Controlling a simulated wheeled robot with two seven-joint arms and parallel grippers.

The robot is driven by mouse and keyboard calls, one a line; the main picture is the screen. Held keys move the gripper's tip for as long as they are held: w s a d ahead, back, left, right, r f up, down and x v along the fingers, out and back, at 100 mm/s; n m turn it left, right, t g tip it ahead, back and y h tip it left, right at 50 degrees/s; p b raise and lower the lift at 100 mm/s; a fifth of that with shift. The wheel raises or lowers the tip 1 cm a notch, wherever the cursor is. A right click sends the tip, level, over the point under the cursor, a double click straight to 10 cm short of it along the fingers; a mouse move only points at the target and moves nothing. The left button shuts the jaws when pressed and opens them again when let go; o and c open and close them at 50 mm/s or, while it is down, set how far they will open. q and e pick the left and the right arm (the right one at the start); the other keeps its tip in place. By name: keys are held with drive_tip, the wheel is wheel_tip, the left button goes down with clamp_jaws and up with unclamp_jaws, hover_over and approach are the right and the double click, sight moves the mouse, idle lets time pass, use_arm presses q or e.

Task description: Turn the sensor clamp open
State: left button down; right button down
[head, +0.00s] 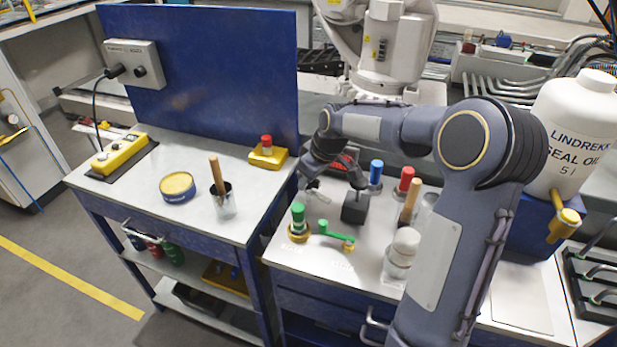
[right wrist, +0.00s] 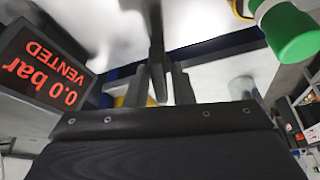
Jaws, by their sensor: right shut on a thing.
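My right gripper (head: 338,180) is over the right bench, close to a small black block (head: 355,208). In the right wrist view its two fingers (right wrist: 160,85) are shut on a narrow dark bar (right wrist: 156,35), which I take for the sensor clamp's handle. The arm and fingers hide most of the clamp in the head view, so its turn angle cannot be told. A dark display (right wrist: 42,68) in the right wrist view reads "0.0 bar VENTED" in red, upside down. My left gripper is not in view.
A green-capped valve (head: 298,216) and a green lever (head: 335,232) stand at the bench's front left. Blue (head: 376,172) and red (head: 406,178) capped parts stand behind. A wooden-handled tool (head: 410,203) and a large white oil bottle (head: 572,130) are to the right.

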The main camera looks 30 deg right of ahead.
drive_tip(key=shift+n+g+y, duration=0.3)
drive_tip(key=shift+n+y, duration=0.3)
drive_tip(key=shift+n, duration=1)
drive_tip(key=c, duration=1.2)
unclamp_jaws()
drive_tip(key=shift+c, duration=0.2)
drive_tip(key=v, duration=0.8)
drive_tip(key=shift+w, duration=0.1)
